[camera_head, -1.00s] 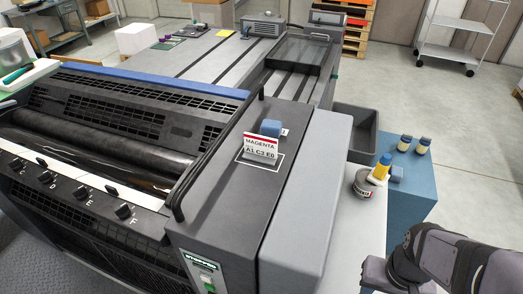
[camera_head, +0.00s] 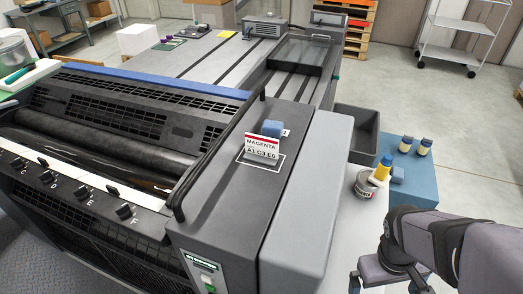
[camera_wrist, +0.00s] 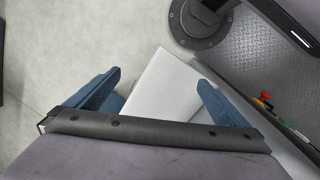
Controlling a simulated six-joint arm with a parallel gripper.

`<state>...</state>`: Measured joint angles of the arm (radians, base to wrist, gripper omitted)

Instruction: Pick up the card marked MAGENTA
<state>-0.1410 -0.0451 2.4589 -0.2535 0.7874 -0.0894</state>
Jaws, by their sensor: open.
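The white card marked MAGENTA (camera_head: 262,146), with a red band on top and "A1 C3 E0" below, stands tilted on the dark top of the press's side housing, inside a white outline. A blue block (camera_head: 271,129) is right behind it. My gripper shows at the lower right of the head view (camera_head: 388,284), well to the right of and nearer than the card, with its tips cut off or unclear. In the wrist view my gripper (camera_wrist: 157,85) has its two blue fingers spread wide, with nothing held between them. The card is not in the wrist view.
A raised grey cover (camera_head: 310,200) lies between the card and my arm. A black rail (camera_head: 215,155) runs left of the card. An ink can (camera_head: 365,184), a yellow-capped bottle (camera_head: 382,169) and a dark bin (camera_head: 355,128) stand to the right.

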